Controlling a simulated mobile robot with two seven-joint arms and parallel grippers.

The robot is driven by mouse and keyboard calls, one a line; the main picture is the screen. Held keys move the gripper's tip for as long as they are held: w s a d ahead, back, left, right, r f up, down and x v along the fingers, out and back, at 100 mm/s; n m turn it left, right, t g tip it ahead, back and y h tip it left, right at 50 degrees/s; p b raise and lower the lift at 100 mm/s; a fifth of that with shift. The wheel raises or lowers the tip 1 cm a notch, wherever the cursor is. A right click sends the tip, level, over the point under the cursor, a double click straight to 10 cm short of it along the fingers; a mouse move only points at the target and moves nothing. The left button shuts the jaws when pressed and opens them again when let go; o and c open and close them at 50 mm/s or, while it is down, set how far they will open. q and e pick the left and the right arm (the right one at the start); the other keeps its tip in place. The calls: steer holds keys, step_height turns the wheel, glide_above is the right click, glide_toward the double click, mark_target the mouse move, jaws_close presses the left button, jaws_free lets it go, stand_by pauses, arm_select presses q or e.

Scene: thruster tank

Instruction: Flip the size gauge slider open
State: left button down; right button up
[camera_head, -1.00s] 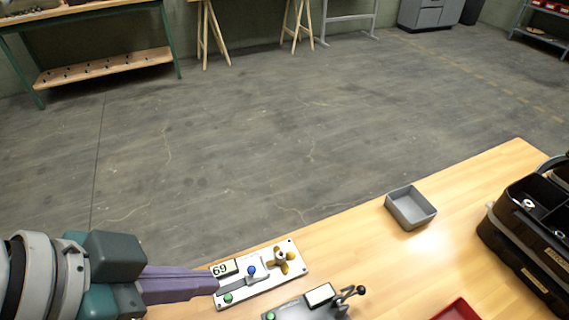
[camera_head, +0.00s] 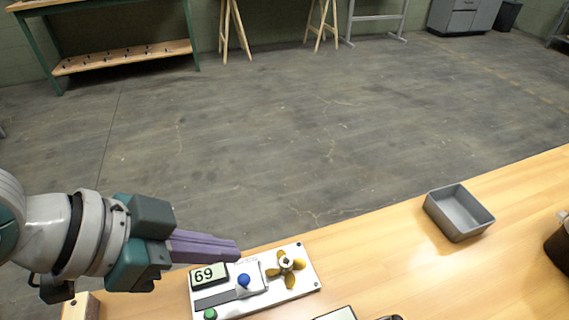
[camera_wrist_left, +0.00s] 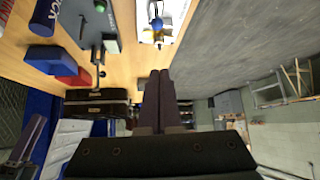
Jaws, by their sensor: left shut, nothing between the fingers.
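The size gauge (camera_head: 303,290) is a white board on the near left of the table. It has a display reading 69 (camera_head: 208,275), a slider with a blue knob (camera_head: 243,281) near its middle, a green button (camera_head: 210,313) and a yellow propeller (camera_head: 285,265). My left gripper (camera_head: 238,252), with purple fingers, is shut and empty. Its tips appear just beyond the display, at the board's far edge, apart from the knob. In the left wrist view the fingers (camera_wrist_left: 158,75) are together, and the blue knob (camera_wrist_left: 157,23) shows above them.
A grey open bin (camera_head: 459,212) stands on the table to the right. The dark edge of a case (camera_head: 557,246) shows at the right border. Another device (camera_head: 336,314) is cut off at the bottom. A red bin (camera_wrist_left: 73,78) shows in the left wrist view. Table between gauge and grey bin is clear.

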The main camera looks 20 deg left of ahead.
mark_target(240, 276)
arm_select(q)
steer(key=b+x, duration=0.3)
steer(key=x, duration=0.7)
steer(key=shift+f, duration=0.2)
steer(key=shift+s+a+p, duration=0.35)
steer(key=shift+s+a, duration=0.7)
steer(key=shift+s+a+f, duration=0.1)
steer(key=shift+s+a, duration=0.25)
arm_select(e)
step_height(240, 276, down, 2)
steer(key=shift+d+f, duration=0.1)
steer(key=shift+f, duration=0.15)
arm_select(q)
steer(key=shift+a, duration=0.1)
steer(key=shift+s+a, duration=0.25)
steer(key=shift+a, duration=0.05)
steer(key=shift+s+a, duration=0.45)
steer(key=shift+a, duration=0.2)
steer(key=shift+d+f, duration=0.1)
arm_select(e)
steer(key=shift+s+a, duration=0.25)
steer(key=shift+a, duration=0.3)
